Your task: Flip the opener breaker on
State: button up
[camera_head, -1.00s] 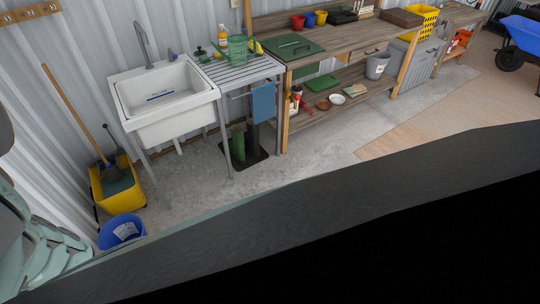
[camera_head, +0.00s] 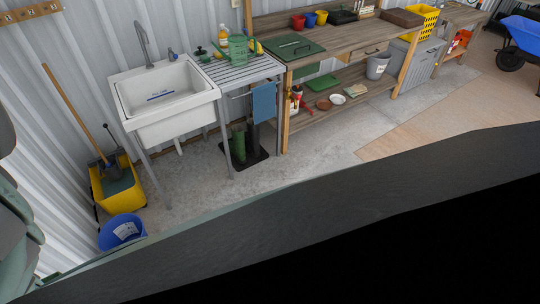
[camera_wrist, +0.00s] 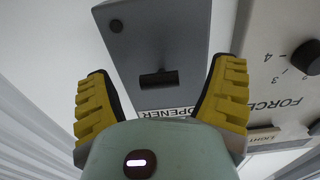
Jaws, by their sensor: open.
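The opener breaker (camera_wrist: 150,40) is a dark grey box in the upper middle of the wrist view. It has a short black switch lever (camera_wrist: 158,78) on its face and a round dark dot near its upper left corner. I cannot tell whether the fingers touch anything. The breaker is not visible in the head view.
A pale panel marked FORCE (camera_wrist: 275,75) with a black dial (camera_wrist: 306,57) is close to the right finger, with a LIGHT label below. In the head view are a sink (camera_head: 165,90), a yellow mop bucket (camera_head: 117,183), a blue bucket (camera_head: 122,232) and a workbench (camera_head: 350,40).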

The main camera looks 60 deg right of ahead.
jog(key=shift+o, duration=0.2)
jog(key=shift+w+a, duration=0.1)
jog(key=shift+w, duration=0.05)
jog(key=c, duration=1.3)
jog(key=r+g+h+p, duration=0.1)
jog(key=r+h+p, duration=0.1)
jog(key=p, duration=0.3)
jog(key=shift+h, duration=0.3)
jog(key=shift+r+g+h+p, duration=0.25)
jog(key=shift+g+h+p, duration=0.15)
jog(key=shift+h+p, duration=0.45)
jog(key=shift+r+g+h+p, duration=0.3)
jog(key=shift+g+h+p, duration=0.1)
jog(key=shift+h+p, duration=0.8)
jog(key=shift+r+g+h+p, duration=0.15)
jog(key=shift+g+h, duration=0.1)
jog(key=shift+h, duration=0.4)
jog(key=shift+r+g+h+p, duration=0.15)
jog(key=shift+g+h, duration=0.1)
jog(key=shift+h, duration=0.35)
jog(key=o, duration=1.3)
jog(key=shift+c, duration=0.2)
